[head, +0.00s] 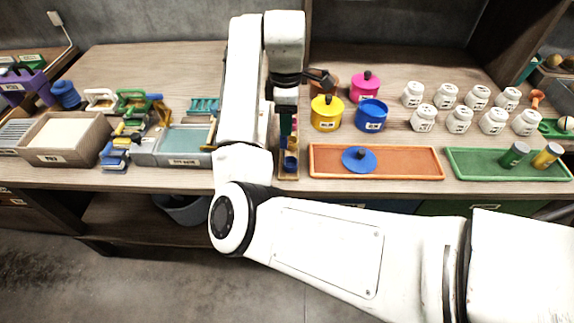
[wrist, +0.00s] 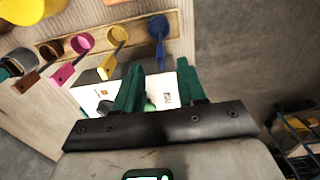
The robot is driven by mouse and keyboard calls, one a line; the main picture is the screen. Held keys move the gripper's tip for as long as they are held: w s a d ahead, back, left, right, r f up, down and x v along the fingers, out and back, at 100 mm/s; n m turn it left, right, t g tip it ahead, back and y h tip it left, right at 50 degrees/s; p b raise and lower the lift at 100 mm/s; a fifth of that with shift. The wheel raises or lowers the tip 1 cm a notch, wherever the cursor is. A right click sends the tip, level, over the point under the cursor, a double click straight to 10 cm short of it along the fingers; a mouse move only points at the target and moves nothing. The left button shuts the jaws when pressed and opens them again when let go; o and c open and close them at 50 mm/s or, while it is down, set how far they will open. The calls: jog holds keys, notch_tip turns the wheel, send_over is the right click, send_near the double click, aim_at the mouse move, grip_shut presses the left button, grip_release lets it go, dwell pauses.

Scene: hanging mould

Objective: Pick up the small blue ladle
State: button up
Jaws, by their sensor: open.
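The small blue ladle (wrist: 158,28) is at the right end of a row of ladles on a wooden rack (wrist: 172,22) in the wrist view. Its handle points down the picture toward my gripper (wrist: 159,82). My gripper's green fingers are apart, with no ladle between them, and the blue ladle lies just beyond their tips. In the head view the blue ladle (head: 290,162) shows at the near end of the narrow rack (head: 289,177). My gripper (head: 288,122) is above the rack there, partly hiding it.
Yellow (wrist: 117,36), pink (wrist: 80,43) and brown (wrist: 47,52) ladles sit beside the blue one. An orange tray (head: 420,163) with a blue lid (head: 359,160) lies right of the rack. A grey-blue tray (head: 180,148) is to the left. Yellow (head: 326,115) and blue (head: 371,115) pots stand behind.

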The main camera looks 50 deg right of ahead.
aim_at(286, 148)
notch_tip(286, 148, down, 8)
jog(key=shift+w+a+f, duration=0.1)
jog(key=shift+f, duration=0.15)
dwell(0.4)
grip_shut()
dwell(0.4)
